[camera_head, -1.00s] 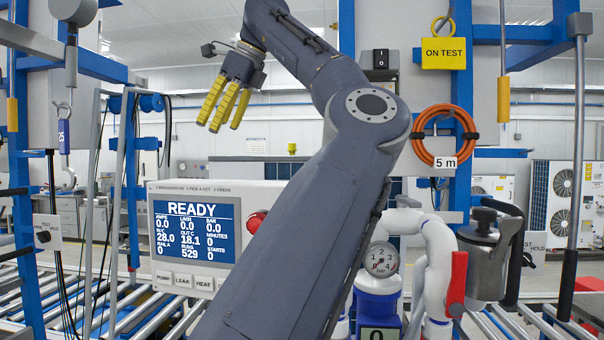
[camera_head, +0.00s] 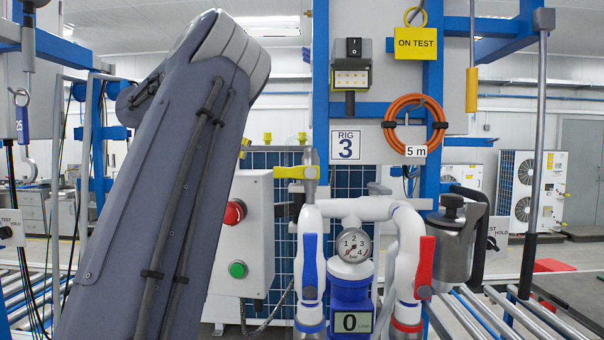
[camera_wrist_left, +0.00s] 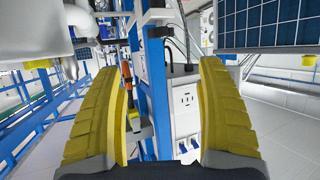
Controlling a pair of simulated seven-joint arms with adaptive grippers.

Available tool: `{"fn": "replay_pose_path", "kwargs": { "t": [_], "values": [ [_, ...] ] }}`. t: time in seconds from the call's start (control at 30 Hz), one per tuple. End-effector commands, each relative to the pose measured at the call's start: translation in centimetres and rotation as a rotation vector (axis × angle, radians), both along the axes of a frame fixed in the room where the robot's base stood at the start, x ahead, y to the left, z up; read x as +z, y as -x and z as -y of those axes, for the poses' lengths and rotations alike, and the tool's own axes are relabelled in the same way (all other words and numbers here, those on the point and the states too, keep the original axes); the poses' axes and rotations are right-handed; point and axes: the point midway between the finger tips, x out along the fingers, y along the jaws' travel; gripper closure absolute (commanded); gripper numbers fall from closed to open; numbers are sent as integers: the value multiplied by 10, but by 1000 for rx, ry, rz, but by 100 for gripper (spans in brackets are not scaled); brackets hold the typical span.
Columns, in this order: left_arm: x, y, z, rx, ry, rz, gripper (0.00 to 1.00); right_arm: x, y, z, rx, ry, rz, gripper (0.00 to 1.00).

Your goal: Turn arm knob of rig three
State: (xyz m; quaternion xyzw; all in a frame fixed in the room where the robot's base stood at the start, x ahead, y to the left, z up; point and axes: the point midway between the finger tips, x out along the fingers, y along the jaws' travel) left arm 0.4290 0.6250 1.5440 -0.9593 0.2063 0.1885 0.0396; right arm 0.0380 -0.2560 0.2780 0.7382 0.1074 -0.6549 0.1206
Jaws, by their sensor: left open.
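A sign marked RIG 3 (camera_head: 346,146) is on the blue frame in the head view. Dark knobs show on a TEST/HOLD plate at the right (camera_head: 496,233), partly covered by a steel jug, and on another at the left edge (camera_head: 8,230). I cannot tell which, if either, is rig three's arm knob. My left arm fills the left of the head view, and its gripper is mostly or wholly hidden there. In the left wrist view my left gripper (camera_wrist_left: 160,80) is open and empty, its yellow fingers wide apart, facing blue posts. My right gripper is not in view.
A grey box (camera_head: 255,255) with red and green buttons stands beside my left arm. Right of it are white pipes with blue and red levers and a gauge (camera_head: 354,245). The steel jug (camera_head: 455,250) and an orange hose coil (camera_head: 415,122) are further right.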

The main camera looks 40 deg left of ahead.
Motion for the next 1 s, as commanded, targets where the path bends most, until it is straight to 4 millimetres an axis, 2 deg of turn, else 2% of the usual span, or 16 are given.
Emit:
{"fn": "replay_pose_path", "kwargs": {
  "t": [0.7,1.0],
  "values": [
    [-48,-104,47,1,-4,-7,27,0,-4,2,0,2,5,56],
    [-60,-132,59,1,-5,-4,27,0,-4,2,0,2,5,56]
  ]
}}
